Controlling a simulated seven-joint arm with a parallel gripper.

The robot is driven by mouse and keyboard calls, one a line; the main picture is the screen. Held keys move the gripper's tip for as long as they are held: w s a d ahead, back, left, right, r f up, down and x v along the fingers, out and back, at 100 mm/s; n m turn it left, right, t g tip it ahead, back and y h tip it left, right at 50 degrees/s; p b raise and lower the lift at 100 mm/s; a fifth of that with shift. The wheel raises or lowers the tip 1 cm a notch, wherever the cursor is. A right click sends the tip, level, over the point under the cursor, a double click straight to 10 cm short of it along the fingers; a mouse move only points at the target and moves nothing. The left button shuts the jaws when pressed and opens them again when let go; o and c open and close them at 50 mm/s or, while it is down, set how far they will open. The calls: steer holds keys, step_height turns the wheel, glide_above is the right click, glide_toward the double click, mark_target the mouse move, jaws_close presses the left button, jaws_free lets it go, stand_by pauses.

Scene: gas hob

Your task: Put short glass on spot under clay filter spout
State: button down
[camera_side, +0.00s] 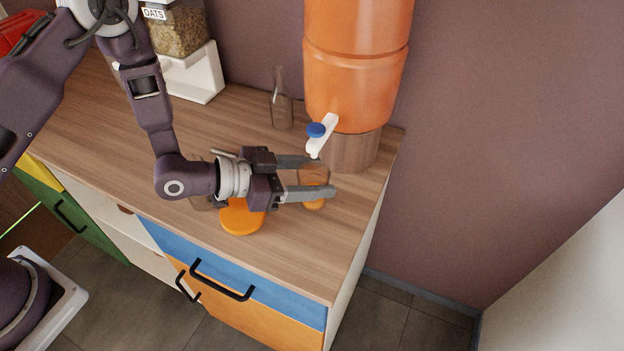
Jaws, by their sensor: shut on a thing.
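My gripper (318,177) reaches in from the left and is shut on the short glass (313,172), a small clear tumbler partly hidden by the fingers. The clay filter (352,82) is a large orange vessel on a round wooden stand (354,150). Its white spout (322,134) with a blue knob (316,130) is just above the glass in the picture. A small orange patch (315,204) shows below the lower finger, seemingly the spot, mostly hidden. I cannot tell whether the glass touches it.
An orange disc (241,218) lies on the wooden counter (290,240) below my wrist. A clear bottle (281,108) stands behind my gripper, left of the filter. An oats dispenser (190,65) stands at the back left. The counter's front right is clear.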

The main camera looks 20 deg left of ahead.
steer(key=shift+f, duration=0.6)
steer(key=shift+f, duration=0.1)
steer(key=c, duration=0.5)
jaws_free()
steer(key=shift+a, duration=0.15)
steer(key=v, duration=0.7)
steer(key=shift+s+a+r, duration=0.1)
steer(key=shift+a+r, duration=0.05)
steer(key=shift+r, duration=0.05)
